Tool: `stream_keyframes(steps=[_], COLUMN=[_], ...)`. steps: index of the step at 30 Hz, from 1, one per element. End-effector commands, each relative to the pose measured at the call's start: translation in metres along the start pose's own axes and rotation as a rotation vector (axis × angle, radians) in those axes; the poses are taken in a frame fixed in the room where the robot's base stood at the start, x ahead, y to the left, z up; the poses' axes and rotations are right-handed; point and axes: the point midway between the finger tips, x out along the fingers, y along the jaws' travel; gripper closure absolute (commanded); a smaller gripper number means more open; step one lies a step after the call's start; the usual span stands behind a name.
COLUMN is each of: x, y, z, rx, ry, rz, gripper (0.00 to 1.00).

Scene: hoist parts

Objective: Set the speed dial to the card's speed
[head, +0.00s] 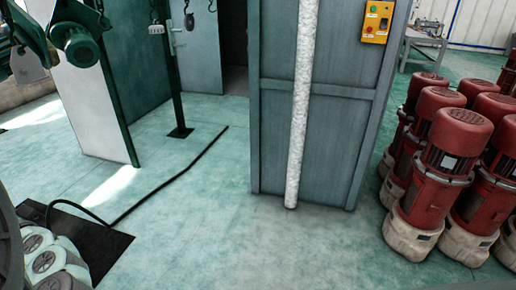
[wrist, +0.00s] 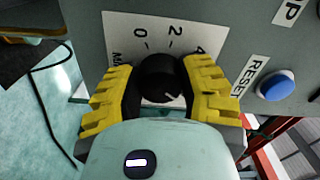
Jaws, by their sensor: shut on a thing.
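The speed dial (wrist: 160,77) is a black round knob in the middle of the wrist view. It sits on a white scale plate (wrist: 118,32) marked with 0, 2 and a partly covered 4. A small white mark shows on the dial's lower right part. My gripper (wrist: 162,92) has its yellow-and-black fingers shut on the dial, one on each side. The fingers hide parts of the scale. I see no readable speed card in either view.
A blue button (wrist: 277,85) labelled RESET is right of the gripper on the grey panel. In the head view, a yellow button box (head: 377,21) hangs on a grey cabinet (head: 272,135). Red motors (head: 435,165) crowd the right. A black cable (head: 165,180) crosses the green floor.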

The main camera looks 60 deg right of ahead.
Motion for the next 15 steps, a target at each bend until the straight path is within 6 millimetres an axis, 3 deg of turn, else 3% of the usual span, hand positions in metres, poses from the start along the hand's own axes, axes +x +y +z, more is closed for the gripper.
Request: stream_keyframes(steps=[15], x=[-0.0005], y=[0.0028], z=[-0.0001], rx=[0.106], ry=[0.001], rz=[0.007], gripper=[0.97])
